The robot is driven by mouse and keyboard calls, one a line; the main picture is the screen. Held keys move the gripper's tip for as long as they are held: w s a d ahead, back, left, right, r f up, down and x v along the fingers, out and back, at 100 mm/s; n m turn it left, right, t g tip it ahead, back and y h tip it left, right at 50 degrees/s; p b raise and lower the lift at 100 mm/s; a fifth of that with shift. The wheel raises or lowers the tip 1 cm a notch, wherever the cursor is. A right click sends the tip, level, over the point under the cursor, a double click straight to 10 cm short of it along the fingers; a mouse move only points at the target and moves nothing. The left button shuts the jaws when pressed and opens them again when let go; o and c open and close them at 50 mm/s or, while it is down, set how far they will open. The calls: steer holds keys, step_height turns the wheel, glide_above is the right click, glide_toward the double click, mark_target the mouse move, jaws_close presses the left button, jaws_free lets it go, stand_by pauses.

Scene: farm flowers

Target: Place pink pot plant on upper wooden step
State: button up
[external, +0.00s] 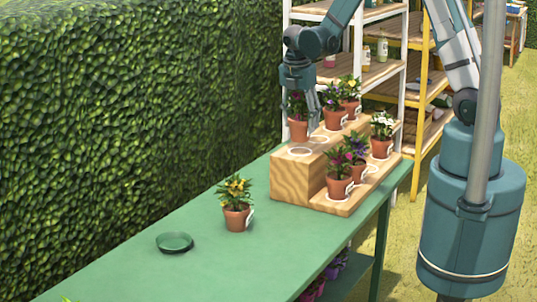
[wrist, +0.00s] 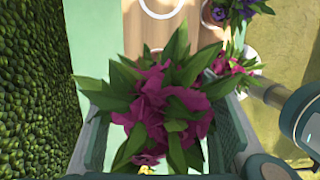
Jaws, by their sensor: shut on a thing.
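My gripper (external: 300,108) is shut on a potted plant with pink flowers (external: 298,130) and holds it upright near the upper wooden step (external: 294,178). In the wrist view its pink blooms and leaves (wrist: 165,115) fill the space between the fingers and hide its pot. The upper step has white rings; one ring (external: 300,152) shows empty below the held pot, and a ring also shows in the wrist view (wrist: 160,4). The pot looks slightly above the step; I cannot tell whether it is directly over a ring.
The lower step holds a pink-flowered plant (external: 338,187), a purple one (external: 358,170) and a white one (external: 382,147). A yellow-flowered plant (external: 237,215) and green dish (external: 174,242) are on the table (external: 150,275).

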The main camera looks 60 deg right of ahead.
mark_target(300, 132)
steer(key=shift+f, duration=0.1)
steer(key=shift+f, duration=1.95)
steer(key=shift+f, duration=0.2)
steer(key=o, duration=1.1)
steer(key=shift+r, duration=0.2)
steer(key=shift+a+r, duration=0.3)
steer(key=shift+r, duration=1.7)
steer(key=shift+a+r, duration=0.3)
steer(key=shift+r, duration=1.65)
steer(key=shift+a+r, duration=0.3)
steer(key=shift+r, duration=1.7)
